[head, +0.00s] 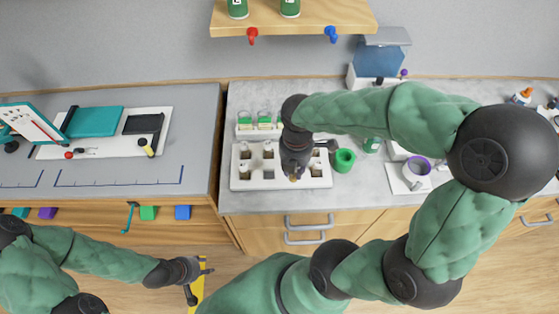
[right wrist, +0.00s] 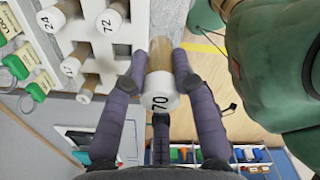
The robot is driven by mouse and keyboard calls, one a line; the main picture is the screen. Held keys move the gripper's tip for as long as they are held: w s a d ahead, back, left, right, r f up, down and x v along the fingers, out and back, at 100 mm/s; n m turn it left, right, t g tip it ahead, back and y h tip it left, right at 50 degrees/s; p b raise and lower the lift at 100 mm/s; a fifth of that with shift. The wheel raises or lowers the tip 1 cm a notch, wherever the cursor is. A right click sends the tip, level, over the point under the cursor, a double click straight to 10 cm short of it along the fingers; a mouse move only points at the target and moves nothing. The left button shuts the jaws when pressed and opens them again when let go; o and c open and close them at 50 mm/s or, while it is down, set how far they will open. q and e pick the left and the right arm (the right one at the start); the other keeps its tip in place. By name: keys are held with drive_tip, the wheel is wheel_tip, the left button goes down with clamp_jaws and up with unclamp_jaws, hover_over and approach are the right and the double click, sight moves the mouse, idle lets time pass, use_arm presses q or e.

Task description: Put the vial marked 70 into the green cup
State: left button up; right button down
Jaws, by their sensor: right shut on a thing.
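The vial marked 70 (right wrist: 160,95) has a white cap and an amber body. In the right wrist view it sits between the fingers of my right gripper (right wrist: 160,85), which is shut on it. In the head view my right gripper (head: 294,172) is over the right part of the white vial rack (head: 262,184). I cannot tell whether the vial's lower end is clear of the rack. The green cup (head: 344,160) stands on the counter just right of the rack. My left gripper (head: 203,285) is open and empty, low in front of the counter.
Other capped vials, including 72 (right wrist: 109,20) and 24 (right wrist: 50,19), stand in the rack. A white device with a purple ring (head: 418,166) stands further right. My right arm covers part of the counter.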

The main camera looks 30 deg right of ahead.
drive_tip(key=s+d+r, duration=0.1)
drive_tip(key=s+r, duration=0.1)
drive_tip(key=s, duration=0.2)
drive_tip(key=m, duration=0.9)
hover_over(348, 151)
drive_tip(key=s+a, duration=0.1)
drive_tip(key=a, duration=0.1)
wheel_tip(348, 151, down, 7)
drive_tip(key=shift+s+f, duration=0.1)
drive_tip(key=shift+f, duration=1.6)
drive_tip(key=shift+f, duration=0.1)
